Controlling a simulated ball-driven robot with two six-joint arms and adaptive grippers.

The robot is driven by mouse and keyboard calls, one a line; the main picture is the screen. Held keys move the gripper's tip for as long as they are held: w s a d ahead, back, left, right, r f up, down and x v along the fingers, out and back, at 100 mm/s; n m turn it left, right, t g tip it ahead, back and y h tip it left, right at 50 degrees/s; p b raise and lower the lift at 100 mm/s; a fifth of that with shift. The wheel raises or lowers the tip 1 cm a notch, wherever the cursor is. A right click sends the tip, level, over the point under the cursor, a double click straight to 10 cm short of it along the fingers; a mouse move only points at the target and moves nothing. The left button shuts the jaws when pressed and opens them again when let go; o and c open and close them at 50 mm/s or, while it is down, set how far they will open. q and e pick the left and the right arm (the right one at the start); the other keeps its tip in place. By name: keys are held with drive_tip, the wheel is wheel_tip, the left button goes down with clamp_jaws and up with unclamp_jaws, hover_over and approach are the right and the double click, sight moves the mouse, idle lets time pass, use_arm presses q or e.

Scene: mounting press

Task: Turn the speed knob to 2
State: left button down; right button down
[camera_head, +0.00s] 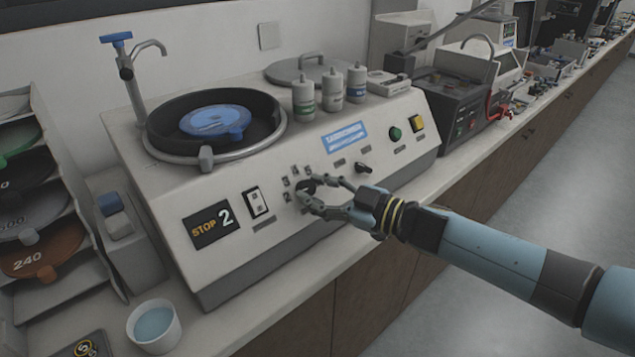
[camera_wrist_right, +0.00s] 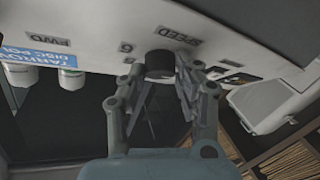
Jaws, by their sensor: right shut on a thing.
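The dark speed knob (camera_head: 307,187) is on the sloped front panel of the white machine (camera_head: 290,228), with several small marks around it. My right gripper (camera_head: 309,189) is at the panel, its fingers on either side of the knob and shut on it. In the right wrist view the knob (camera_wrist_right: 159,63) sits between the fingertips of my right gripper (camera_wrist_right: 160,74), under the SPEED label (camera_wrist_right: 172,35). The knob's pointer is hidden or too small to read. The display (camera_head: 212,225) shows STOP and a large 2. My left gripper is not in view.
A rocker switch (camera_head: 257,203) is left of the knob. A black selector (camera_head: 364,168), a green button (camera_head: 395,133) and a yellow switch (camera_head: 417,123) are to its right. A cup of blue liquid (camera_head: 154,326) stands at the front left.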

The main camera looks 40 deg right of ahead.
drive_tip(key=shift+r+n+g+y, duration=0.1)
drive_tip(key=shift+n+g+y, duration=0.2)
drive_tip(key=shift+n, duration=0.3)
drive_tip(key=c, duration=0.9)
unclamp_jaws()
drive_tip(key=shift+c, duration=0.2)
drive_tip(key=shift+s+d, duration=0.2)
drive_tip(key=shift+s, duration=0.05)
drive_tip(key=v, duration=1.1)
drive_tip(key=shift+s, duration=0.2)
